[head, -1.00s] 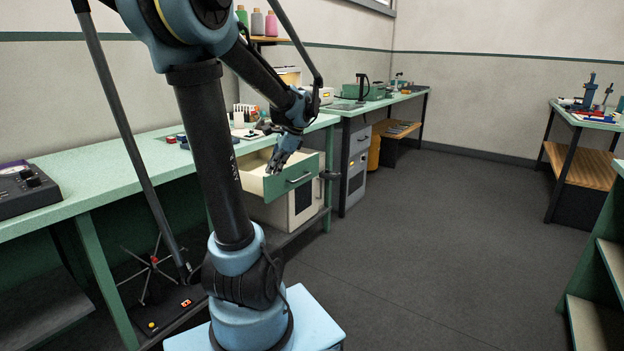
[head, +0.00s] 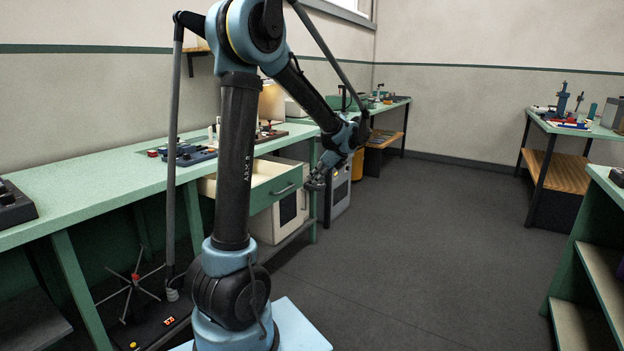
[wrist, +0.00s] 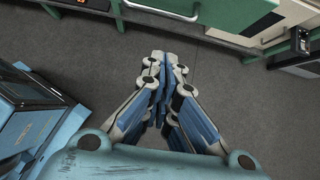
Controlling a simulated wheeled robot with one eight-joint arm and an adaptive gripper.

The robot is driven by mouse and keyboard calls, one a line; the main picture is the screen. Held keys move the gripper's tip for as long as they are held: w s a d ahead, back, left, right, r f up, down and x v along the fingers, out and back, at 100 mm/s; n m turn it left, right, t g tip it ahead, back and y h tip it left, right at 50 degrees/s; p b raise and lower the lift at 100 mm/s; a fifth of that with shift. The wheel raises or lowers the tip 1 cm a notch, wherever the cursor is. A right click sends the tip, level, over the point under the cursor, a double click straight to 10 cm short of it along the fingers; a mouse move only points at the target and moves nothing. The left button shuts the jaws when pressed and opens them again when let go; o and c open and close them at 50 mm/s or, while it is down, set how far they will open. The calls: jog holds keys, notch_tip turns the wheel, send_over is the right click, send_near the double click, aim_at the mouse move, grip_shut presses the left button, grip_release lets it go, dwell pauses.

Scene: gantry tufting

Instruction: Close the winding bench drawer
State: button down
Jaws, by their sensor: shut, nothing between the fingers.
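The winding bench drawer (head: 274,195) has a green front with a metal handle and stands pulled out under the green bench top. Its pale inside shows from above in the head view. In the wrist view the green drawer front (wrist: 228,15) and its handle lie at the top edge. My gripper (head: 316,184) is in front of and to the right of the drawer front, apart from it. In the wrist view my gripper (wrist: 163,60) has its fingers together with nothing between them, above the floor.
The winding bench (head: 100,195) runs along the left wall with tools on top. White cabinet units (head: 288,215) stand below the drawer. A second bench (head: 545,130) with items stands at the right. The grey floor (head: 430,230) between is clear.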

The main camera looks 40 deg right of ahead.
jog(key=w+r+x, duration=0.1)
jog(key=x, duration=0.9)
jog(key=shift+w+a, duration=0.45)
jog(key=shift+w, duration=0.05)
jog(key=shift+r, duration=0.2)
